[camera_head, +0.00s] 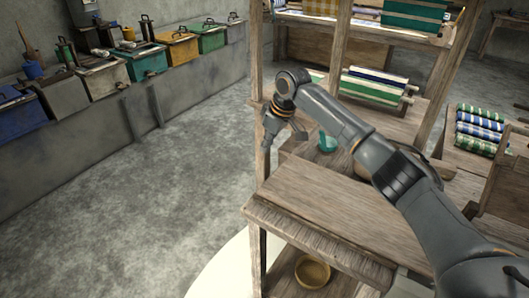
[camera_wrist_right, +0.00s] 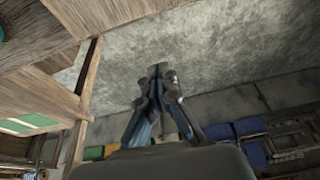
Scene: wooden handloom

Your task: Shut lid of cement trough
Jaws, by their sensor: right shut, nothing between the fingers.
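A long grey cement trough (camera_head: 128,115) runs along the wall at the left. A row of box-like sections in blue, grey, beige, teal, yellow and green is set along its top. Handled lids seem to lie on several of them, such as the teal one (camera_head: 146,62) and the yellow one (camera_head: 178,50); I cannot tell if any lid is open. My right gripper (camera_head: 268,141) points down beside the wooden loom post, well right of the trough. Its fingers are shut and empty in the right wrist view (camera_wrist_right: 157,70). My left gripper is not in view.
The wooden loom (camera_head: 330,215) with posts and a bench stands at the right, close to my right arm. Striped cloth rolls (camera_head: 480,130) lie farther right. A round basket (camera_head: 312,272) sits below the bench. Grey floor (camera_head: 160,200) before the trough is clear.

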